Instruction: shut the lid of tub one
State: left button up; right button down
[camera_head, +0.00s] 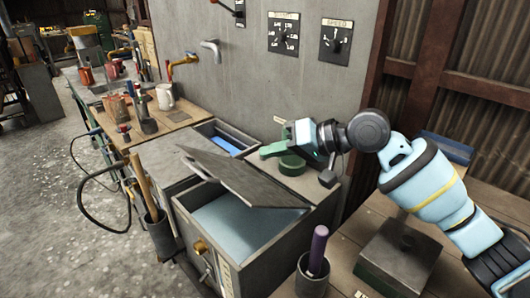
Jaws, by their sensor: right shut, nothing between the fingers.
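A grey metal tub (262,268) stands at front centre, with pale blue liquid (232,222) inside. Its flat grey lid (245,182) is partly open, tilted over the tub, so much of the opening shows in front of it. I cannot read a number on the tub, so I cannot tell for sure that it is tub one. My right gripper (268,151) is shut and empty, behind and above the lid, near the wall. It appears apart from the lid. My left gripper is not in view.
A second open tub (228,134) with blue inside lies behind. A green round object (291,164) sits below my right gripper. A purple-handled tool (318,248) stands in a cup in front at right. A wooden-handled tool (142,183) stands in a holder at left.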

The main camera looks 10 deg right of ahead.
aim_at(255, 190)
jog(key=k+j, duration=0.1)
jog(key=k, duration=0.4)
jog(key=k+j, duration=0.15)
jog(key=k, duration=0.35)
